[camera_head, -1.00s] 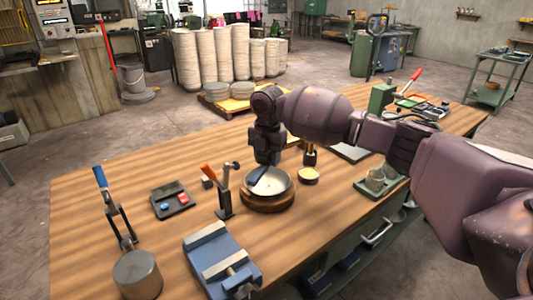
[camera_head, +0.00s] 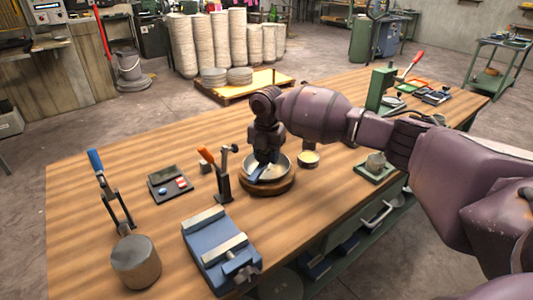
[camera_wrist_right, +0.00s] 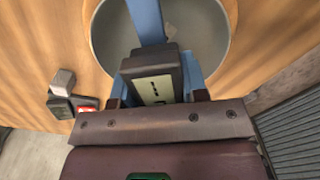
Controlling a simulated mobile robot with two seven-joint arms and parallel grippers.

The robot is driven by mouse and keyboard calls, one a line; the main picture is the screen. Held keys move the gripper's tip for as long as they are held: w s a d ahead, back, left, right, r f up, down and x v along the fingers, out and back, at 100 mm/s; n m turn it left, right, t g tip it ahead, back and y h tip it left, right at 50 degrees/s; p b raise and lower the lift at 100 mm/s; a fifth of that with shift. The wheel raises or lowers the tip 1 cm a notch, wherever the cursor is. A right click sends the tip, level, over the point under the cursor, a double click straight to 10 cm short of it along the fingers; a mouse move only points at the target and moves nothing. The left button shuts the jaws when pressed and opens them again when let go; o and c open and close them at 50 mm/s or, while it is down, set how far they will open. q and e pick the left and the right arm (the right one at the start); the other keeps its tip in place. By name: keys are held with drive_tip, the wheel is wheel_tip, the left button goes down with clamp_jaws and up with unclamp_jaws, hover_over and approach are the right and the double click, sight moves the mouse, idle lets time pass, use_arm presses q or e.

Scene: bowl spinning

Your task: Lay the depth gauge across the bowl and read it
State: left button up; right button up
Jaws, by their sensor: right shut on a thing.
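The bowl (camera_head: 288,173) is a round grey-rimmed dish, pale inside, sitting on a round wooden base (camera_head: 268,190) on the bench. My right gripper (camera_head: 267,158) points down over it and is shut on the depth gauge (camera_head: 256,174), a blue bar. In the wrist view the blue bar (camera_wrist_right: 146,20) runs over the bowl (camera_wrist_right: 105,38) towards its far rim, with a dark-edged display block (camera_wrist_right: 153,82) nearer the wrist. I cannot tell whether the bar touches the rim. No reading is legible. My left gripper is not in view.
A clamp stand with an orange handle (camera_head: 222,183) stands close left of the bowl. A small tan dish (camera_head: 308,159) is just right. A blue vise (camera_head: 218,250), a grey cylinder (camera_head: 136,262) and a toggle clamp (camera_head: 110,200) stand nearer left.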

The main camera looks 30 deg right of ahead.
drive_tip(key=shift+f, duration=0.2)
idle(0.7)
drive_tip(key=o, duration=1.2)
wheel_tip(320, 180, up, 9)
drive_tip(key=shift+r+p, duration=0.15)
drive_tip(key=shift+p, duration=0.4)
drive_tip(key=shift+r, duration=0.75)
